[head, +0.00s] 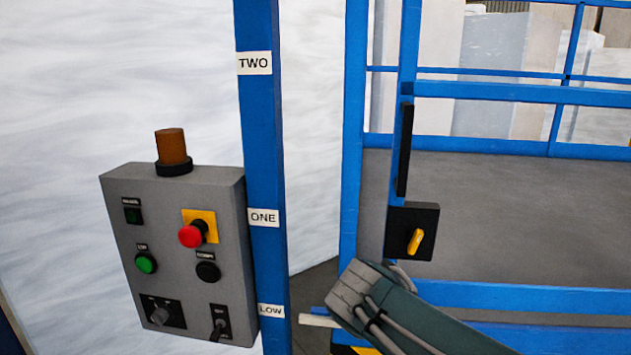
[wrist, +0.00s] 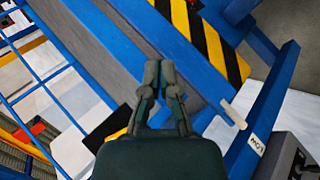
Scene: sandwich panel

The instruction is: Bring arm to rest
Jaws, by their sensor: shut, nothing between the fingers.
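My gripper (wrist: 160,68) shows in the wrist view with its two fingers together and nothing between them. It points toward blue beams and a yellow-and-black striped edge (wrist: 210,45). In the head view my arm (head: 430,325) reaches in from the lower right, its grey end just right of the blue post (head: 264,150). The fingers cannot be made out there.
A grey control box (head: 180,230) with a red button (head: 191,236), green button (head: 145,262) and orange beacon (head: 171,147) stands at left. A black panel with a yellow handle (head: 415,241) hangs on the blue frame above my arm. Blue railings surround the grey platform floor (head: 490,200).

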